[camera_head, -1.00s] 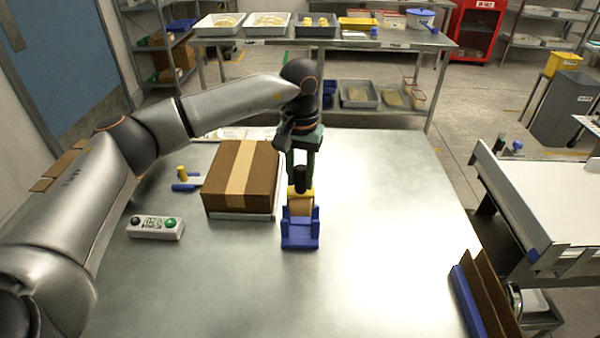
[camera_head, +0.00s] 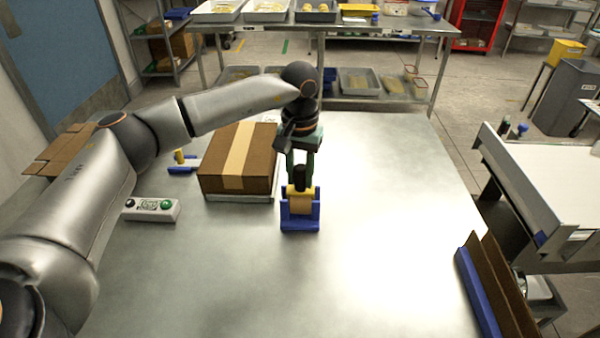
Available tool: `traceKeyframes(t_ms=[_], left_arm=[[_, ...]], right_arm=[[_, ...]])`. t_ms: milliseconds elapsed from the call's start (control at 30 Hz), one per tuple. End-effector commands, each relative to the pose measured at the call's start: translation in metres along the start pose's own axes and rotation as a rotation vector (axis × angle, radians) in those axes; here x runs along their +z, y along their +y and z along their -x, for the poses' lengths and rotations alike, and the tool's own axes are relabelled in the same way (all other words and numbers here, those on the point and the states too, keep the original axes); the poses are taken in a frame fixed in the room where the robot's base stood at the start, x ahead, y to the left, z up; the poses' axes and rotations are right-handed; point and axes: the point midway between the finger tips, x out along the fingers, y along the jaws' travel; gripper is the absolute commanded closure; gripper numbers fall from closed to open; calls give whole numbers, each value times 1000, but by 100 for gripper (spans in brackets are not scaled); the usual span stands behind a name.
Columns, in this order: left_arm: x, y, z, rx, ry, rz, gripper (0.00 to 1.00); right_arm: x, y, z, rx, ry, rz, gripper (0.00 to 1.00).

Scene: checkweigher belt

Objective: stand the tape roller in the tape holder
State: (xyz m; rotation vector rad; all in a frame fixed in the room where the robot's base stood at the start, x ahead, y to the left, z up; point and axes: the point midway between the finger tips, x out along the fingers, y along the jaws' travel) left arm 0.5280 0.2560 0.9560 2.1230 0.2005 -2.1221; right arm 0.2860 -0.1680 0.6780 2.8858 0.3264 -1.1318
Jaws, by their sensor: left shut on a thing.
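The tape roller (camera_head: 300,200) has a yellow body and a black handle and is upright. The blue tape holder (camera_head: 300,224) stands on the steel table, right of the taped box. My left gripper (camera_head: 302,172) points down from above, with its green fingers shut on the roller's black handle. The roller's lower part is down between the holder's blue sides, and the holder's front hides its bottom. I cannot tell whether the roller rests on the holder's floor. My right gripper is out of view.
A brown taped box (camera_head: 209,174) stands close on the left, with a button box (camera_head: 152,210) and a small yellow-and-blue item (camera_head: 181,160) beyond it. The table (camera_head: 390,230) is clear to the right. A blue-edged cardboard piece (camera_head: 492,285) is at the right edge, near the conveyor (camera_head: 560,190).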

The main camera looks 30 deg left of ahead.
Motion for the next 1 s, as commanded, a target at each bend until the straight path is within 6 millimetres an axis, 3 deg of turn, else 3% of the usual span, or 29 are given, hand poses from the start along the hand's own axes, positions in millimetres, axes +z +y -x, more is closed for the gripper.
traceKeyframes(t_ms=[67,100,400,733,867,1000], left_arm=[[0,0,1,1,1,0,100],[0,0,1,1,1,0,62],[0,0,1,0,0,0,29],[0,0,5,0,1,0,29],[-1,0,24,1,3,0,29],[-1,1,54,2,4,0,29]], right_arm=[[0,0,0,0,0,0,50],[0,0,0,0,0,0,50],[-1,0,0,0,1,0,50],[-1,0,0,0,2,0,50],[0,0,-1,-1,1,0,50],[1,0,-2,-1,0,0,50]])
